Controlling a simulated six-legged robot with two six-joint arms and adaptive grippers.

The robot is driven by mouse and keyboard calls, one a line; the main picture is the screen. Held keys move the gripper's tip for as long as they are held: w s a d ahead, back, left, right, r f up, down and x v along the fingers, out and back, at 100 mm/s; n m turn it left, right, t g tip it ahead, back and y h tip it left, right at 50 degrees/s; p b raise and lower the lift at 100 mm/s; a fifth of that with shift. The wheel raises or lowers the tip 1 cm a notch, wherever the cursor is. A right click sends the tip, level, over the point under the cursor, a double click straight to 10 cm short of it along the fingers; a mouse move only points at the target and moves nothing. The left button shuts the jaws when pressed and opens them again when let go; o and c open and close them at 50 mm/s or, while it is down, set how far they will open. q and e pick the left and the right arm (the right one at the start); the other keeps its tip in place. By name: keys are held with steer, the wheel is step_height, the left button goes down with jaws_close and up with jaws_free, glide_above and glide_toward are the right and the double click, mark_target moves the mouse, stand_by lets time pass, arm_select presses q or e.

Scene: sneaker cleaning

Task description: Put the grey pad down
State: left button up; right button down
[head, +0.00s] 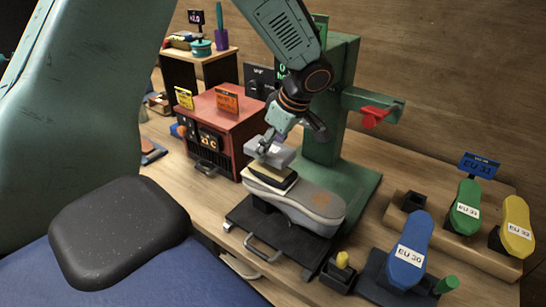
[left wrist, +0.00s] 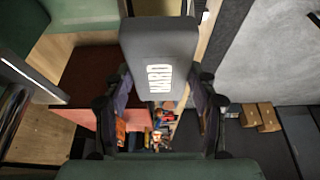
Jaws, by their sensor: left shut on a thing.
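The grey pad (head: 278,157) is a small grey block held above the heel end of a grey shoe form (head: 312,199). It also shows in the left wrist view as a dark grey block with a white label (left wrist: 160,45) between the fingers. My left gripper (head: 268,143) is shut on the grey pad and comes down on it from above. A cream-and-black block (head: 270,178) lies on the shoe form just below the pad. I cannot tell whether the two touch. My right gripper is not in view.
A green press stand (head: 325,130) rises just behind. A red box (head: 225,125) stands to the left. Blue, green and yellow sole shapes (head: 408,250) stand at right. The shoe form rests on a black sliding plate (head: 270,235).

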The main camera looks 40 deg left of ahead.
mark_target(270, 160)
arm_select(q)
steer(key=shift+s+a+f, duration=0.1)
steer(key=shift+a+f, duration=0.1)
steer(key=shift+f, duration=0.15)
steer(key=f, duration=0.3)
steer(key=shift+w+d, duration=0.1)
steer(key=shift+w, duration=0.1)
steer(key=shift+w+d+f, duration=0.15)
steer(key=shift+s+a+f, duration=0.2)
steer(key=shift+s+a, duration=0.05)
steer(key=shift+s, duration=0.05)
steer(key=o, duration=1.4)
steer(key=shift+w+d, duration=0.2)
steer(key=shift+w, duration=0.1)
steer(key=shift+c, duration=0.2)
steer(key=shift+s, duration=0.1)
